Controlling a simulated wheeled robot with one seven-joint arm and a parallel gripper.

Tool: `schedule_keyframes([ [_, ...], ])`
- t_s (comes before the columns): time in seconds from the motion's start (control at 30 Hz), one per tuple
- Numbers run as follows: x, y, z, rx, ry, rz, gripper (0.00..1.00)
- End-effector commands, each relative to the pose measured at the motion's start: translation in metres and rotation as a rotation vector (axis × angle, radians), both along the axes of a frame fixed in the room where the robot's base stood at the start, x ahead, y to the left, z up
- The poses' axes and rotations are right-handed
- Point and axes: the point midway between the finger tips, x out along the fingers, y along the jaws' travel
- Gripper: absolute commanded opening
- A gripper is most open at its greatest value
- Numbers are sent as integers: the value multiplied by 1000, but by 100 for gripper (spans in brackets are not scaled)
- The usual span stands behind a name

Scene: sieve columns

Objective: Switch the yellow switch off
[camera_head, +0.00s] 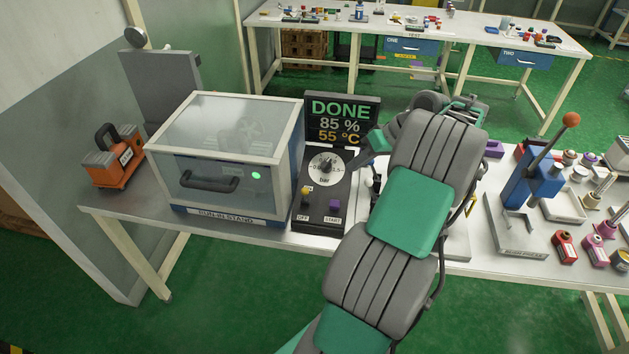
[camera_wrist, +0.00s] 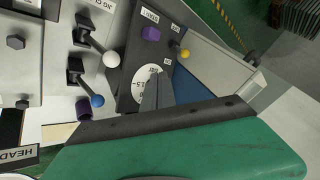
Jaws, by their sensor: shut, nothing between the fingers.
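The yellow switch (camera_head: 306,190) stands on the left of the black control panel (camera_head: 320,221), above a label reading OFF. In the wrist view its yellow knob (camera_wrist: 185,54) is on a short stem at the panel's edge. I cannot tell its exact setting. A purple switch (camera_head: 334,204) above START is beside it; it also shows in the wrist view (camera_wrist: 151,34). My gripper (camera_wrist: 157,77) is shut and empty, its fingertips over the white dial (camera_wrist: 140,78), apart from the yellow knob. In the head view my arm hides most of the gripper.
A display (camera_head: 342,119) reads DONE, 85 %, 55 °C. The closed run-in stand box (camera_head: 228,150) with a green light is left of the panel. Levers with white (camera_wrist: 111,60) and blue (camera_wrist: 97,101) knobs stand close to the panel. A blue press (camera_head: 533,180) is at right.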

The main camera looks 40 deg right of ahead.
Motion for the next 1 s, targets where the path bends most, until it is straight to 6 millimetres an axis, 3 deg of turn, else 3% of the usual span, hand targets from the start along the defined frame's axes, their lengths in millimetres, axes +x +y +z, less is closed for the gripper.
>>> schedule_keyframes([
  [0.27,8,6,-7,2,2,7,0],
  [0.73,53,38,-82,2,3,4,0],
  [1.0,63,72,-76,-1,2,4,0],
])
